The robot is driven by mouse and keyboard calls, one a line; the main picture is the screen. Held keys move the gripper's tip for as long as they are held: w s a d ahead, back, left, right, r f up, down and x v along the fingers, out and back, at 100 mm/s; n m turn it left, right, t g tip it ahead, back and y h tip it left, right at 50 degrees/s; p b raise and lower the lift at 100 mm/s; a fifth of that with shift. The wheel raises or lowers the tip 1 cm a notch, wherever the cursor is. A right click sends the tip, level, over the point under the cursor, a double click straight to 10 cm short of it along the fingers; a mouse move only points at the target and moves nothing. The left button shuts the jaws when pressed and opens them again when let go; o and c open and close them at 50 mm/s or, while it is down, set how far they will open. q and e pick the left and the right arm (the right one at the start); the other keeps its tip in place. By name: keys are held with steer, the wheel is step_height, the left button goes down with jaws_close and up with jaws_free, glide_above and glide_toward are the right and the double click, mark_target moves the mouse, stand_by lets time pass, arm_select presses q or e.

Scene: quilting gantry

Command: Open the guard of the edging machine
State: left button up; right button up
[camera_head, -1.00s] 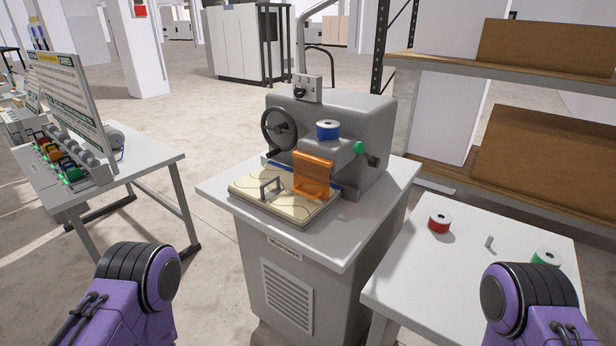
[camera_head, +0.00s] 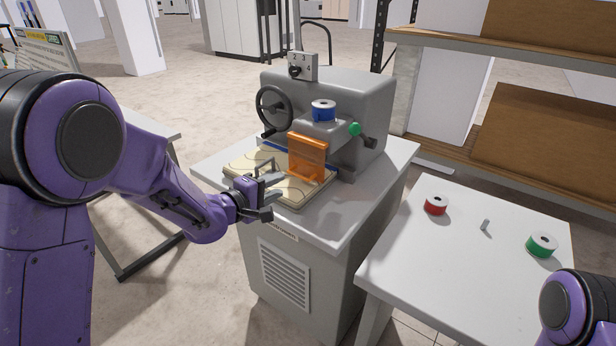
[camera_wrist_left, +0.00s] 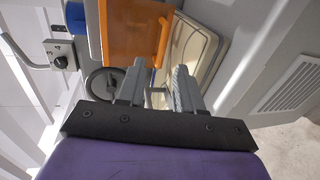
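The edging machine (camera_head: 345,95) is a grey body on a cabinet top, with a black handwheel (camera_head: 274,108) at its left. Its orange guard (camera_head: 308,157) hangs upright at the front above the cream work plate (camera_head: 240,160); it looks closed. The guard also shows large in the left wrist view (camera_wrist_left: 133,35). My left gripper (camera_head: 272,192) is at the plate's front edge, short of the guard and to its left. In the left wrist view its two grey fingers (camera_wrist_left: 157,85) are apart with nothing clearly held between them. My right gripper is out of view.
A side table (camera_head: 470,255) at the right holds a red spool (camera_head: 436,205), a small grey peg (camera_head: 485,224) and a green spool (camera_head: 541,245). A blue spool (camera_head: 323,110) sits on the machine. Shelving (camera_head: 500,65) stands behind at the right.

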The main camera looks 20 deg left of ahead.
mark_target(295, 191)
arm_select(q)
steer(key=p+x, duration=0.1)
steer(key=x, duration=0.7)
steer(key=shift+w+a+f, duration=0.1)
steer(key=shift+f, duration=0.05)
jaws_close()
steer(key=shift+f, duration=0.15)
stand_by(0.8)
